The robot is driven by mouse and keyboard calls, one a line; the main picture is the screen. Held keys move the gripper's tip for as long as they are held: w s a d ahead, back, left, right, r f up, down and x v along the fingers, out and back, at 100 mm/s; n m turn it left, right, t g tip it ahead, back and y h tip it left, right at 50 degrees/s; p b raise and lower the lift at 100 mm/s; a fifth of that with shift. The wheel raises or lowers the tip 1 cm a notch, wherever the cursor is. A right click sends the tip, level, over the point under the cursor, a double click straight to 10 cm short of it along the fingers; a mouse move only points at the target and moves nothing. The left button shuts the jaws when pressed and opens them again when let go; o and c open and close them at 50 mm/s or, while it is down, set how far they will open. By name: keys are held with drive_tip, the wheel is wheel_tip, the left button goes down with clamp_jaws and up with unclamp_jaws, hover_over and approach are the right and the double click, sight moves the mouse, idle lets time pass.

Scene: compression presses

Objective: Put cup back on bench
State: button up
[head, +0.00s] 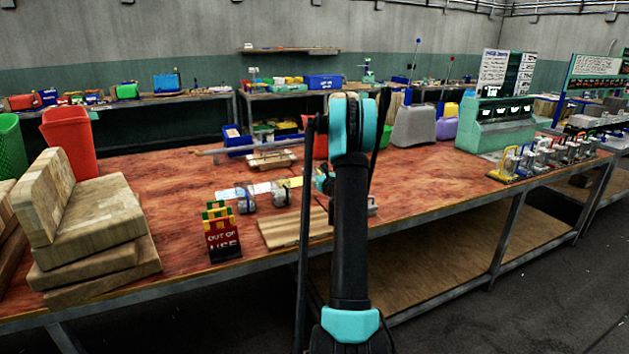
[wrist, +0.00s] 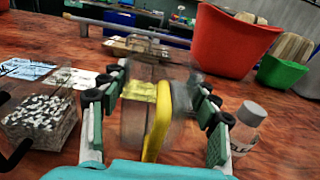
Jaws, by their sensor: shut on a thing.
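A cup with a yellow handle (wrist: 160,118) is between the fingers of my gripper (wrist: 158,92) in the wrist view. Its body looks see-through or brownish and is blurred. My gripper is shut on the cup, with one finger on each side and the handle toward the camera. The bench (head: 420,190) has a reddish-brown top and also shows under the gripper in the wrist view (wrist: 75,150). In the head view my own arm hides most of the gripper and the cup. I cannot tell whether the cup's base touches the bench.
In the wrist view, a white-capped bottle (wrist: 250,122) stands close right and a box of dark-and-white pieces (wrist: 42,112) left. A red bin (wrist: 232,42) and green bin (wrist: 283,72) stand behind.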

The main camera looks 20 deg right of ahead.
drive_tip(key=shift+f, duration=1.85)
drive_tip(key=shift+f, duration=0.1)
drive_tip(key=o, duration=1.3)
